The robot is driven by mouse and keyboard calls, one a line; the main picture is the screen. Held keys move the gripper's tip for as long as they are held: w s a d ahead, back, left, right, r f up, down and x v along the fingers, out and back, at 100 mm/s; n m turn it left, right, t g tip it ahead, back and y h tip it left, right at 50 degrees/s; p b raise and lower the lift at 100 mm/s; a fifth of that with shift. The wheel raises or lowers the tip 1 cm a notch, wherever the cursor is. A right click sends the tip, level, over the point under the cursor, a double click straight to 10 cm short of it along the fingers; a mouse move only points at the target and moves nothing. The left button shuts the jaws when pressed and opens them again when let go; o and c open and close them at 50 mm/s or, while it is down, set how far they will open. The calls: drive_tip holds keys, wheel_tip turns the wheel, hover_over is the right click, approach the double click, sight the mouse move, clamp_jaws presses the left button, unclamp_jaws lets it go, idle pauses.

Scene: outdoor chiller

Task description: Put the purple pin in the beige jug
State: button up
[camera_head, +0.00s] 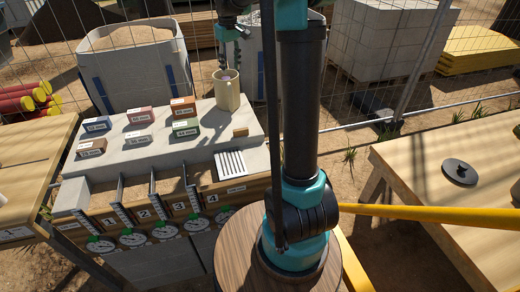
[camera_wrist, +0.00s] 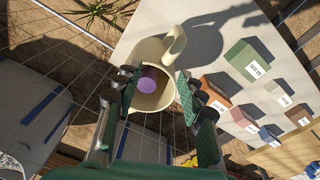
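The beige jug (camera_head: 227,97) stands upright near the back right end of the pale slab in the head view. In the wrist view I look down into the jug (camera_wrist: 168,52), its handle pointing up in the picture. The purple pin (camera_wrist: 147,84) shows as a round purple end within the jug's mouth, close to the left finger; how deep it sits is hard to tell. My gripper (camera_wrist: 157,80) is open above the jug, its fingers apart on either side of the mouth. In the head view my gripper (camera_head: 223,63) is just above the rim.
Several labelled small blocks, including a green block (camera_head: 186,128), stand left of the jug on the slab. A white ribbed tray (camera_head: 230,164) lies in front. A wooden table (camera_head: 440,160) with a black disc (camera_head: 460,172) is at right. A wire fence runs behind.

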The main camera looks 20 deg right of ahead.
drive_tip(key=s+d+f+m+t, duration=0.1)
drive_tip(key=s+f, duration=0.5)
drive_tip(key=s, duration=0.4)
drive_tip(key=s+d+f+m+t, duration=0.1)
drive_tip(key=s+f+m, duration=0.1)
drive_tip(key=s+f, duration=0.5)
drive_tip(key=s+f+m+t, duration=0.1)
drive_tip(key=s+f, duration=0.5)
drive_tip(key=s, duration=0.9)
drive_tip(key=shift+s+d+f+m, duration=0.2)
drive_tip(key=shift+d+m, duration=0.1)
drive_tip(key=shift+d, duration=0.1)
drive_tip(key=shift+r, duration=0.1)
drive_tip(key=shift+c, duration=0.7)
